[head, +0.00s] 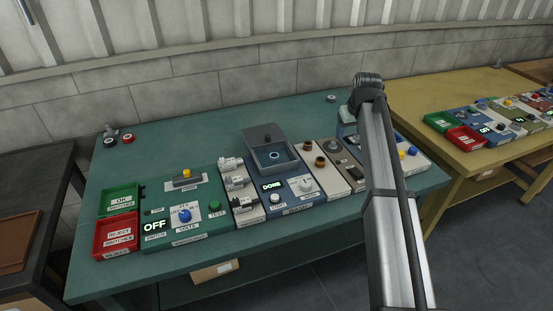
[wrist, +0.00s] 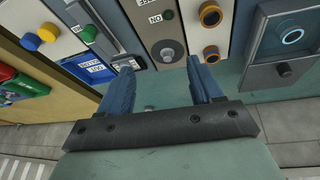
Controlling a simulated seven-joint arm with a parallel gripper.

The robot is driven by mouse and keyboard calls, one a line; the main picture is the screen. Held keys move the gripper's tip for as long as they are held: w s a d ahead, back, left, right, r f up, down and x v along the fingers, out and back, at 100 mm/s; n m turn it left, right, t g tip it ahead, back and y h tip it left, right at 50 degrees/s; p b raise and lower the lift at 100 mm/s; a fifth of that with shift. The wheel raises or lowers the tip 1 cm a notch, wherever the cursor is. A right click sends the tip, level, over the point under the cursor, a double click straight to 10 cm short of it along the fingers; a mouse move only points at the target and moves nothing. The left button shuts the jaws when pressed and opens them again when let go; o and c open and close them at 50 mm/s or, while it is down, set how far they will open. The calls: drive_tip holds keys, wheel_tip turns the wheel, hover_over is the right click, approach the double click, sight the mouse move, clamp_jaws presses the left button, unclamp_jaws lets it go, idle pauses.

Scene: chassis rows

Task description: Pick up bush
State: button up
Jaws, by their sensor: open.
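Two brown ring-shaped parts that look like bushes stand on a pale panel in the head view, a rear one (head: 308,146) and a front one (head: 320,161). The wrist view shows them as an orange-brown ring (wrist: 211,15) and a second ring (wrist: 212,54), right of the fingers. My gripper (wrist: 163,68) is open and empty, its two blue fingers apart. It is over the neighbouring grey panel, whose grey round part (wrist: 167,55) shows between the fingertips. In the head view my arm hides part of the bench's right side.
An open grey box (head: 273,170) with a glowing ring stands left of the pale panel. A switch panel (head: 185,220), a green bin (head: 119,200) and a red bin (head: 117,237) are further left. A yellow bench (head: 440,85) stands right.

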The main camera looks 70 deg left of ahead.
drive_tip(key=s+a+r+n+g, duration=0.1)
drive_tip(key=s+a+n, duration=0.15)
drive_tip(key=s, duration=0.85)
drive_tip(key=s+a+n+g, duration=0.1)
drive_tip(key=s+a, duration=0.2)
drive_tip(key=s, duration=0.8)
approach(274, 157)
drive_tip(key=shift+a+f+y, duration=0.15)
drive_tip(key=shift+a+f, duration=0.1)
drive_tip(key=shift+f, duration=0.25)
drive_tip(key=shift+a+f+y, duration=0.15)
drive_tip(key=shift+a+f, duration=0.1)
drive_tip(key=shift+f, duration=0.25)
drive_tip(key=shift+x, duration=2.7)
drive_tip(key=shift+s+d, duration=0.1)
drive_tip(key=shift+d, duration=0.1)
drive_tip(key=shift+c, duration=0.2)
clamp_jaws()
wheel_tip(274, 157, up, 9)
drive_tip(key=w+m+t, duration=0.1)
drive_tip(key=w+m, duration=0.4)
drive_tip(key=w, duration=1.9)
drive_tip(key=shift+w+a+f+t, duration=0.25)
drive_tip(key=shift+f+t, duration=0.05)
